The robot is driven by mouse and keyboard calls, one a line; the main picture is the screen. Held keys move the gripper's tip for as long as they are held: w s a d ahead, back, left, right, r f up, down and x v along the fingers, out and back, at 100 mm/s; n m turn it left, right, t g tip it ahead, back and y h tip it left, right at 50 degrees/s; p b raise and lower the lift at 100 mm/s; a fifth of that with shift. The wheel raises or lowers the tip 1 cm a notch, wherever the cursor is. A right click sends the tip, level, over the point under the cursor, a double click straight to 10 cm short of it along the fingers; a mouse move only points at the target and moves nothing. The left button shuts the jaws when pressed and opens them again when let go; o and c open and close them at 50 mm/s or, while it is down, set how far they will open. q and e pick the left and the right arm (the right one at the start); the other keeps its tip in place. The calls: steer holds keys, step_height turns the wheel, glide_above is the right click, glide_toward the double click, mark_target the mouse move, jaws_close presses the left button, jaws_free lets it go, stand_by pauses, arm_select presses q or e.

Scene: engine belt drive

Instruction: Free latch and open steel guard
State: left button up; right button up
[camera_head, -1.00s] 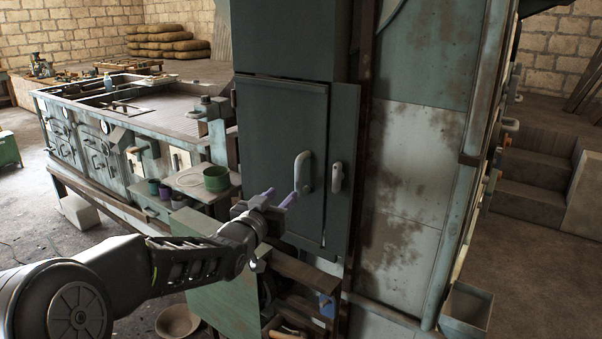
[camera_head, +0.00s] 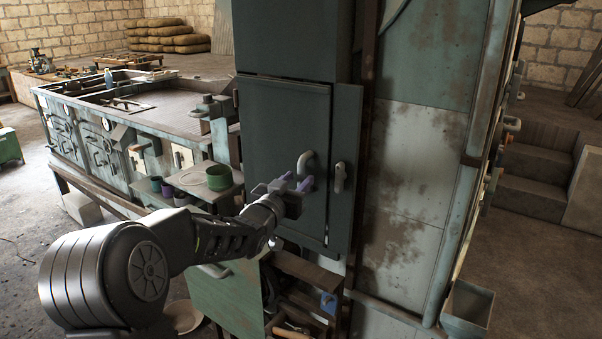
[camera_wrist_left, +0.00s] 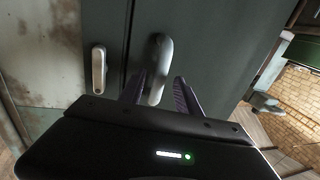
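The steel guard is a dark green door (camera_head: 285,125) on the tall cabinet, and it looks shut. Its grey curved handle (camera_head: 305,161) is partly hidden by my left gripper. A smaller grey latch handle (camera_head: 340,177) stands upright on the narrow strip right of the door. My left gripper (camera_head: 295,182) is at the lower part of the door handle. In the left wrist view its two purple fingers (camera_wrist_left: 158,94) are apart, with the door handle (camera_wrist_left: 160,62) between them. The latch handle (camera_wrist_left: 99,70) shows to the left there. My right gripper is out of view.
A side shelf with a green pot (camera_head: 218,177) and small cups stands left of the cabinet. An open green lower door (camera_head: 225,298) and a compartment of tools (camera_head: 290,320) are below. A metal bin (camera_head: 467,306) hangs at the lower right.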

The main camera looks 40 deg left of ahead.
arm_select(q)
steer(key=shift+x, duration=1.25)
